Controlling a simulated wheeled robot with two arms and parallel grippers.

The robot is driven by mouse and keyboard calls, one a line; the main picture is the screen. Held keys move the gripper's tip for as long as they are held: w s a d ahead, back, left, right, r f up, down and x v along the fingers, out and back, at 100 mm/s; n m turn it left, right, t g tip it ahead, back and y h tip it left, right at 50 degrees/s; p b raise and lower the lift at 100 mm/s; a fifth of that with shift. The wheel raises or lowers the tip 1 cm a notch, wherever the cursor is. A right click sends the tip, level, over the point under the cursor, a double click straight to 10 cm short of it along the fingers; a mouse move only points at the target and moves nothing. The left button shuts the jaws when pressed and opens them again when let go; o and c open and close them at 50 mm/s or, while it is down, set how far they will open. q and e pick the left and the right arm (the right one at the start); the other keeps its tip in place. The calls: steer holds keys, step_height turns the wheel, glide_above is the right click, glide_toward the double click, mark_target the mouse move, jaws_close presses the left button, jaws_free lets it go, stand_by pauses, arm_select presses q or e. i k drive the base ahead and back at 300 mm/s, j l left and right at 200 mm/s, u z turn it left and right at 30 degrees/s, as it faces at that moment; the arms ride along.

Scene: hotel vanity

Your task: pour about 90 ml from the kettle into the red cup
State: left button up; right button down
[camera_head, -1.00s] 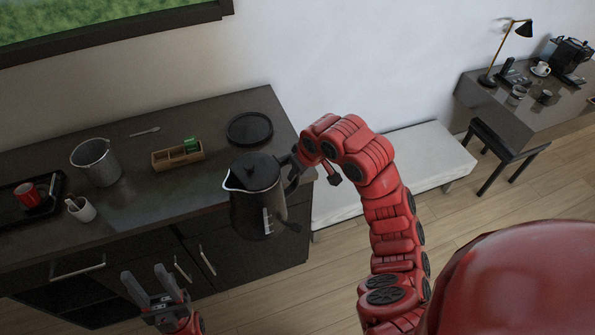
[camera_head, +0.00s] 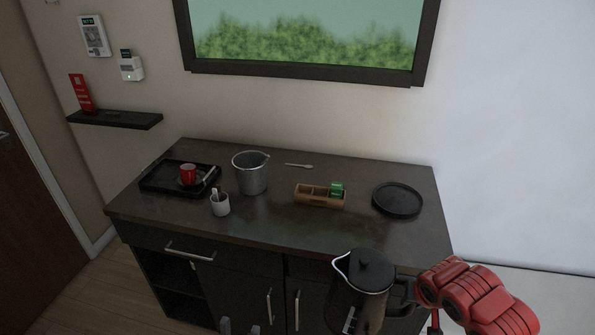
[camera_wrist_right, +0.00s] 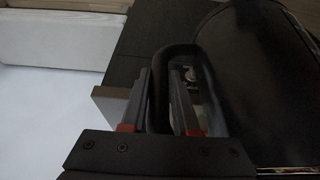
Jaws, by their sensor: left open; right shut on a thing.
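The kettle (camera_head: 362,285) is dark with a black lid and a pale spout rim. It hangs upright in front of the counter's right part, spout to the left. My right gripper (camera_head: 412,290) is shut on its handle; the right wrist view shows the two fingers (camera_wrist_right: 168,100) around the black handle (camera_wrist_right: 185,65). The red cup (camera_head: 188,174) stands upright on the black tray (camera_head: 160,190) at the counter's left end, well apart from the kettle. What is inside the cup and kettle cannot be seen. My left gripper (camera_head: 240,327) is open and empty, low before the cabinet; only its fingertips show.
A metal bucket (camera_head: 250,176) and a white holder (camera_head: 220,205) stand right of the tray. A spoon (camera_head: 299,165), a wooden box (camera_head: 312,201) and a round black tray (camera_head: 397,201) lie further right. The counter's front middle is clear.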

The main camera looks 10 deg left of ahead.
mark_target(189, 176)
steer(key=u, duration=0.35)
steer(key=j+u, duration=0.15)
steer(key=u, duration=0.2)
steer(key=i+u, duration=0.1)
steer(key=u, duration=0.25)
